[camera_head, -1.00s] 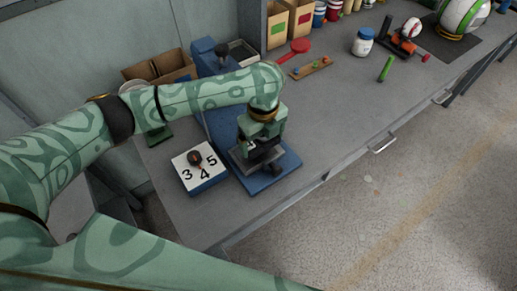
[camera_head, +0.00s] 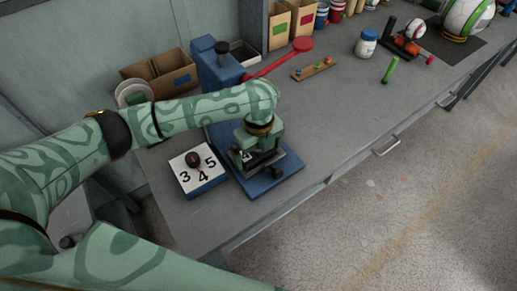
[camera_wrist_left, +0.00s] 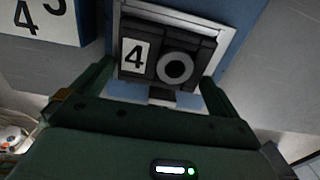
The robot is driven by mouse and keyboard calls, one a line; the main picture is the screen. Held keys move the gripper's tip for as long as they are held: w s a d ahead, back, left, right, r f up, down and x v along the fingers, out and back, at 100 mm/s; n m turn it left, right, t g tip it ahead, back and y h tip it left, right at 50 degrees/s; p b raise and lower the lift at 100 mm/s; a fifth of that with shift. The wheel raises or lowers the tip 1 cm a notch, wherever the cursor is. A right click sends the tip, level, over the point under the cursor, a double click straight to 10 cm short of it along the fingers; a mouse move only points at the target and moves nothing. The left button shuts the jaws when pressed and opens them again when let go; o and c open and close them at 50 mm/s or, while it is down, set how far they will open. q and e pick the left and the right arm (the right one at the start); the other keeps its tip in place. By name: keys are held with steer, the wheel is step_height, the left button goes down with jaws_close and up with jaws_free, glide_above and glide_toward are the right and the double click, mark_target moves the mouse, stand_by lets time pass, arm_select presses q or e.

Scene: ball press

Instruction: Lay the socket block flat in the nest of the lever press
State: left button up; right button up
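The socket block (camera_wrist_left: 168,56) is dark, with a white "4" label and a grey ring on its face. In the left wrist view it sits within the pale metal frame of the nest (camera_wrist_left: 181,14), on the blue lever press; I cannot tell if it lies fully flat. My left gripper (camera_wrist_left: 160,82) has one finger along each side of the block and appears shut on it. In the head view, this gripper (camera_head: 259,160) points down over the front of the press base (camera_head: 277,181) and partly hides block and nest. The press's red lever (camera_head: 303,44) slants up to the right. My right gripper is not in view.
A white-topped block numbered 3, 4, 5 (camera_head: 187,175) with a dark knob stands left of the press. Cardboard bins (camera_head: 175,77) stand behind. A wooden strip with coloured pegs (camera_head: 312,69), a jar (camera_head: 366,44) and a green stick (camera_head: 390,69) lie right; bench between is clear.

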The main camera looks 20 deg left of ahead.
arm_select(q)
step_height(320, 180, up, 12)
steer(key=p, duration=0.6)
steer(key=shift+r, duration=0.1)
